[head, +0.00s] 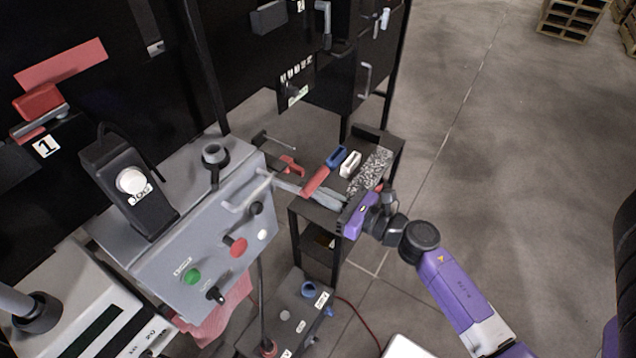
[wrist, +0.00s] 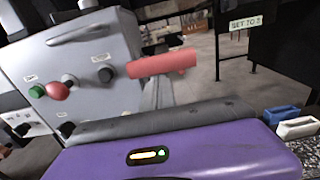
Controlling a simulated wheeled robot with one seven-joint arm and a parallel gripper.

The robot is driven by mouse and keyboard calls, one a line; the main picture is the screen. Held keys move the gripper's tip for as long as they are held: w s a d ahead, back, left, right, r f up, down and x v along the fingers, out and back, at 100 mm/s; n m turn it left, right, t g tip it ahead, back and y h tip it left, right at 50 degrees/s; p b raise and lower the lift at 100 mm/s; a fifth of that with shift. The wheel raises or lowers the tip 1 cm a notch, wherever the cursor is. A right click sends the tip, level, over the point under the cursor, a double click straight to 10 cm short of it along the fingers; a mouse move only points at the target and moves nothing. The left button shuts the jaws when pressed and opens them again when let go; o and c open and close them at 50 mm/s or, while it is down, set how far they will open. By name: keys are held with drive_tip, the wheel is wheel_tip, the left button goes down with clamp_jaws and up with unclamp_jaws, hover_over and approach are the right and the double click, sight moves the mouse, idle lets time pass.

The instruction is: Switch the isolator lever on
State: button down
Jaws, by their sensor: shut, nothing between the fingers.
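The lever that I take for the isolator lever has a red grip (head: 318,180) and a pale arm at the right side of the grey control box (head: 205,255). In the wrist view the red grip (wrist: 162,65) lies nearly level, right of the box's knobs. My gripper (head: 313,192) is shut and empty, its grey fingers pointing left, close by the red grip. In the wrist view the fingers (wrist: 157,88) show just below the grip and partly overlap it in the picture. I cannot tell whether they touch it.
The box face carries a green button (head: 192,276), a red button (head: 238,247) and black knobs. Open floor lies to the right.

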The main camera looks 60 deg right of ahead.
sight(311, 179)
wheel_tip(311, 179, up, 3)
drive_tip(key=p, duration=0.3)
drive_tip(key=shift+w+r+g+p, duration=0.1)
drive_tip(key=shift+r+g+p, duration=0.1)
drive_tip(key=shift+g+p, duration=0.1)
drive_tip(key=r+p, duration=0.1)
drive_tip(key=w+r+p, duration=0.1)
drive_tip(key=r+p, duration=0.2)
drive_tip(key=r, duration=0.1)
drive_tip(key=shift+w+p, duration=0.3)
drive_tip(key=shift+w, duration=0.05)
drive_tip(key=shift+w+r+p, duration=0.65)
drive_tip(key=shift+w+r, duration=0.05)
drive_tip(key=shift+r, duration=0.35)
drive_tip(key=f+b, duration=0.2)
drive_tip(key=f, duration=0.1)
drive_tip(key=s+f+b, duration=0.1)
drive_tip(key=f+b, duration=0.1)
drive_tip(key=f, duration=0.1)
drive_tip(key=shift+s+f, duration=0.15)
drive_tip(key=s+r, duration=0.5)
drive_tip(key=s, duration=0.4)
drive_tip(key=shift+d+b, duration=0.2)
drive_tip(key=shift+b, duration=0.25)
drive_tip(key=shift+r, duration=0.1)
